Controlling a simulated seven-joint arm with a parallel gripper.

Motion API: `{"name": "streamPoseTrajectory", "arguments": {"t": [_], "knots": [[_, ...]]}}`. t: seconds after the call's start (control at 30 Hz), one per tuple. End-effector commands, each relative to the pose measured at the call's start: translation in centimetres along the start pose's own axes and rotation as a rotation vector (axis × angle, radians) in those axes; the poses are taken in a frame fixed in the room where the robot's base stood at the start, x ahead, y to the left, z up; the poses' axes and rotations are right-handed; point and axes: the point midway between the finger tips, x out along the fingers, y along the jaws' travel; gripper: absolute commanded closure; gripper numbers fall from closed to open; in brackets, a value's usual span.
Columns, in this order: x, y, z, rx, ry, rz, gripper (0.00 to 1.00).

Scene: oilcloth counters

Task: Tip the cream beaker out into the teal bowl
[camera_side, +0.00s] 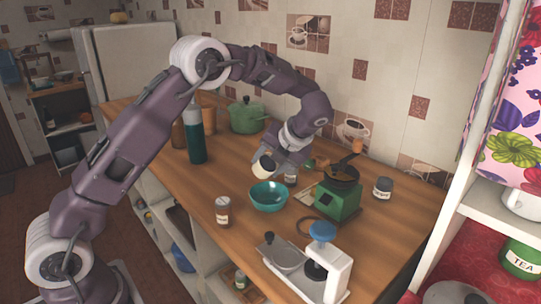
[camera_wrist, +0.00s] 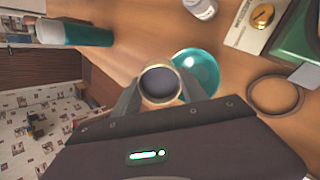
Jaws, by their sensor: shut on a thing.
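My gripper (camera_side: 277,161) is shut on the cream beaker (camera_side: 259,169) and holds it in the air above the counter. In the side view the beaker looks tilted, just above and slightly left of the teal bowl (camera_side: 268,199). In the wrist view the gripper fingers (camera_wrist: 158,97) stand on either side of the beaker (camera_wrist: 160,67). Its round mouth faces that camera, with a dark grey inside; I cannot tell what it holds. The teal bowl (camera_wrist: 207,66) is partly hidden behind the beaker there. The visible inside of the bowl shows no clear contents.
A brown-labelled jar (camera_side: 223,211) stands left of the bowl, and a green grinder (camera_side: 338,200) stands right. A teal bottle (camera_side: 196,135) and green pot (camera_side: 246,118) stand behind.

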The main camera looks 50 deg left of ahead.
Motion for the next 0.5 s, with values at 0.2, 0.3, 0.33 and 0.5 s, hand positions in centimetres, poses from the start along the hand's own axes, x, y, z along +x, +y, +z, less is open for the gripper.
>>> {"name": "streamPoseTrajectory", "arguments": {"t": [0.2, 0.3, 0.33, 0.5], "knots": [[2.0, -1.5, -0.9, 0.007, -0.081, 0.140, 0.91], [2.2, -1.9, -1.1, 0.018, -0.200, 0.337, 0.91], [2.2, -1.9, -1.0, 0.017, -0.239, 0.402, 0.91], [2.1, -1.5, -0.8, 0.009, -0.370, 0.631, 0.92]]}}
